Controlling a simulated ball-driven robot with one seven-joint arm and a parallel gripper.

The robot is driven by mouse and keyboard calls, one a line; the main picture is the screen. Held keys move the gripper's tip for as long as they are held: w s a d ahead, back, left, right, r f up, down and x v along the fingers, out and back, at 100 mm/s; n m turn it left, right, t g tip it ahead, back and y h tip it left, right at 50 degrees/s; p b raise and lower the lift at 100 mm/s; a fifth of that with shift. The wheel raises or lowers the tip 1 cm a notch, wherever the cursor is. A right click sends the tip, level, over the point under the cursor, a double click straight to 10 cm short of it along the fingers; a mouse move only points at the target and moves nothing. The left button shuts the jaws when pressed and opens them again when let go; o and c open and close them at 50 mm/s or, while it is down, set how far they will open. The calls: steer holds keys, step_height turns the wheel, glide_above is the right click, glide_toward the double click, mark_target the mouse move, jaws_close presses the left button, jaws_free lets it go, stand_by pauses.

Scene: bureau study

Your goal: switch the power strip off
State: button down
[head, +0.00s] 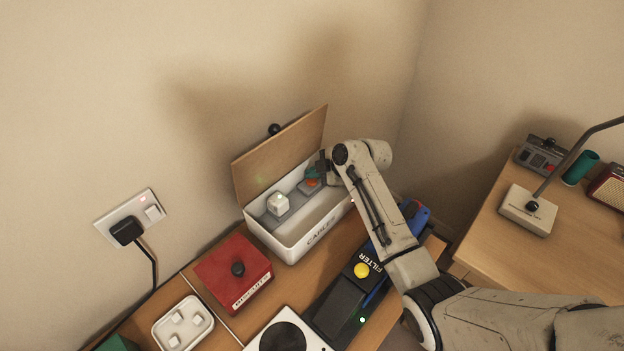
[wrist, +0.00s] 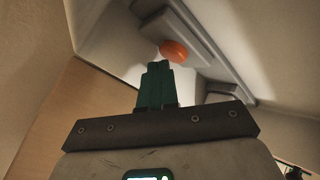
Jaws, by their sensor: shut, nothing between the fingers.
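The grey power strip (head: 272,217) lies inside the open white box marked CABLES (head: 285,244), along its back. Its orange-red switch (head: 312,183) is near the right end of the strip. A white plug (head: 278,204) with a small green light sits at the strip's left part. In the wrist view the orange switch (wrist: 173,51) is just beyond the fingertips. My gripper (head: 313,173) is inside the box by the switch. Its green fingers (wrist: 157,68) are closed together and hold nothing. I cannot tell whether they touch the switch.
The box's wooden lid (head: 280,155) stands open behind it. A black FILTER unit (head: 347,290) with a yellow knob lies in front. A wall socket (head: 130,218) holds a black plug. A second desk (head: 485,237) is at right.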

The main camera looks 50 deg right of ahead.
mark_target(315, 183)
steer(key=shift+s+a+f, duration=0.15)
steer(key=shift+s+f, duration=0.15)
steer(key=shift+f, duration=0.25)
steer(key=shift+s+a+f, duration=0.1)
steer(key=shift+s+f, duration=0.15)
steer(key=shift+f, duration=0.3)
steer(key=shift+d+r+p, duration=0.1)
steer(key=shift+r+p, duration=0.7)
steer(key=shift+p, duration=0.1)
steer(key=shift+w+r+p, duration=0.15)
steer(key=shift+r+p, duration=1.4)
steer(key=shift+r, duration=0.95)
steer(key=m, duration=0.1)
steer(key=d+r+m+p, duration=0.1)
steer(key=shift+w+r+m+g+y, duration=0.1)
steer(key=shift+m+g+y, duration=0.2)
steer(key=shift+g, duration=0.1)
steer(key=r+m+y+p, duration=0.1)
steer(key=m, duration=0.2)
steer(key=r+m+y+p, duration=0.1)
steer(key=r+m, duration=0.1)
steer(key=m, duration=0.2)
steer(key=r+m+g+y, duration=0.1)
steer(key=m, duration=0.2)
steer(key=shift+w+a+r+m+p, duration=0.1)
steer(key=shift+w+r+m+p, duration=0.05)
steer(key=shift+w+m+p, duration=0.25)
